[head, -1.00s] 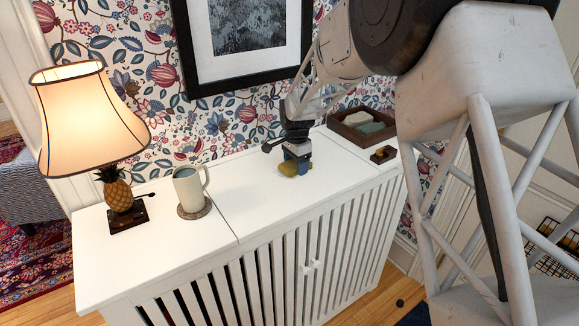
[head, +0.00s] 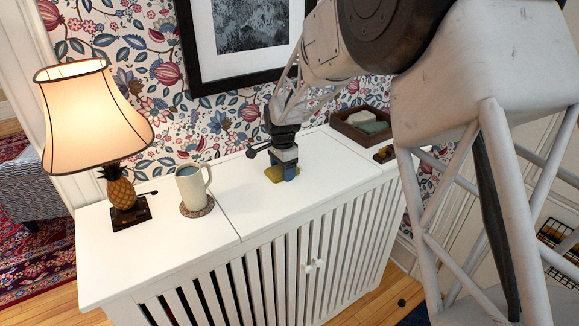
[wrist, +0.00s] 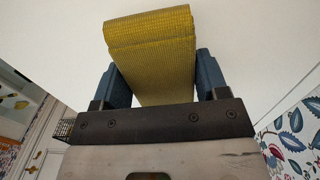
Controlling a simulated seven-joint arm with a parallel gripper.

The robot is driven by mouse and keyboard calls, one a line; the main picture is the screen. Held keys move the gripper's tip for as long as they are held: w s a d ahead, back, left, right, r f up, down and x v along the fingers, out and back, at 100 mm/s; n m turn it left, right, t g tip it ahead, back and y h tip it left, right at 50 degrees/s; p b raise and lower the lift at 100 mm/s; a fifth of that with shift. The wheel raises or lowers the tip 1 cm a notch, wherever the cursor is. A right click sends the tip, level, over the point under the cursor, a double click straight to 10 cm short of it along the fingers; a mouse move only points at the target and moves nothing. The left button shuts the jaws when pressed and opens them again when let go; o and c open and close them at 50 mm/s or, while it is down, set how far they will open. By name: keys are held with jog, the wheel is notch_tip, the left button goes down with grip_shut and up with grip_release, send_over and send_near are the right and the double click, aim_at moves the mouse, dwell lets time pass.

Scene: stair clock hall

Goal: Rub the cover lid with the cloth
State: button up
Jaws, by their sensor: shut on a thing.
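My gripper (head: 284,174) is shut on a folded yellow cloth (head: 274,174) and holds it down at the white top of the radiator cover. The cloth also shows in the wrist view (wrist: 150,50), between the two blue fingers. The cover lid (head: 300,205) is the white middle section of the top, with a seam at its left and another at its right. The cloth appears to touch the lid; the exact contact is hidden under the gripper.
A cream mug (head: 192,188) stands on a round coaster (head: 197,207) left of the seam. A lit lamp (head: 97,115) with a pineapple base is at the far left. The lid's front is clear.

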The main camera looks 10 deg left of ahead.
aim_at(280, 169)
jog(key=shift+s+a+r, duration=0.1)
jog(key=shift+s+a, duration=0.25)
jog(key=shift+s, duration=0.05)
jog(key=shift+r, duration=4)
jog(key=s+f, duration=0.3)
jog(key=s, duration=3.5)
jog(key=shift+a, duration=0.15)
jog(key=w+a, duration=0.3)
jog(key=a, duration=0.1)
jog(key=w+a+f, duration=0.1)
jog(key=w+a, duration=0.2)
jog(key=w, duration=0.1)
jog(key=w+a, duration=0.4)
jog(key=shift+a+f, duration=0.2)
jog(key=shift+a, duration=0.1)
